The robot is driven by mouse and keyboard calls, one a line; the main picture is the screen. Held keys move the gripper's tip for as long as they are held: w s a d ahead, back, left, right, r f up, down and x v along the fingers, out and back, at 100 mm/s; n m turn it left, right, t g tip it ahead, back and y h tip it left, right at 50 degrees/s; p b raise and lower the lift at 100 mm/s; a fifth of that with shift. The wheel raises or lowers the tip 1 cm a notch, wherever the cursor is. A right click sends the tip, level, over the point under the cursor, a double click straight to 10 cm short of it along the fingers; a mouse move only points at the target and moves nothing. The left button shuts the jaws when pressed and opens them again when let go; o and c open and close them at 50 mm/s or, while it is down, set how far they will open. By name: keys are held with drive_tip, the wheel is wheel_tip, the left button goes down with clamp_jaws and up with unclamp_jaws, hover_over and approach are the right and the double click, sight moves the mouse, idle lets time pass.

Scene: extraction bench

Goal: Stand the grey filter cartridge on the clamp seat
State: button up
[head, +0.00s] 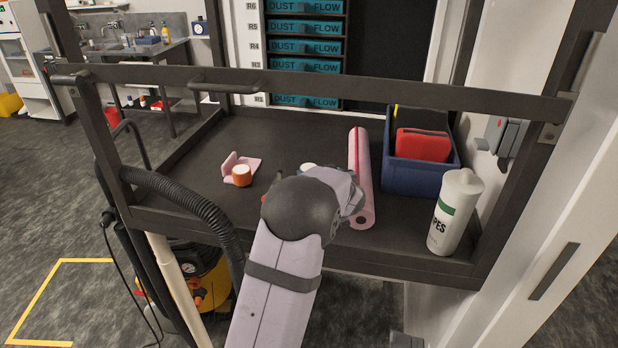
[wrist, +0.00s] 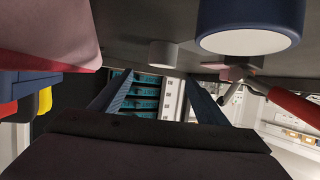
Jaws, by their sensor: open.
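In the wrist view, which is upside down, a small grey cylinder (wrist: 163,54), which looks like the grey filter cartridge, stands on the dark shelf. It is ahead of my gripper (wrist: 160,88), between the lines of its fingers and apart from them. My gripper is open and empty. In the head view my gripper (head: 338,190) is low over the shelf and its fingertips are hidden. A pale round top (head: 308,168) shows just behind it; I cannot tell whether this is the cartridge. A pink angled bracket (head: 230,162) stands to the left; I cannot tell whether it is the clamp seat.
A blue white-ended cylinder (wrist: 250,18) is close to the wrist camera. A dark rail (head: 400,97) crosses above the shelf.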

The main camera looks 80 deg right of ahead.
sight(309, 168)
drive_tip(key=shift+p+x, duration=1.2)
drive_tip(key=shift+x, duration=2.35)
drive_tip(key=shift+w+a+f, duration=0.1)
drive_tip(key=shift+a+f, duration=0.05)
drive_tip(key=shift+a, duration=0.05)
drive_tip(key=shift+c, duration=0.6)
drive_tip(key=c, duration=1.2)
wheel_tip(309, 168, up, 10)
drive_tip(key=shift+r+p, duration=0.1)
drive_tip(key=shift+p, duration=0.5)
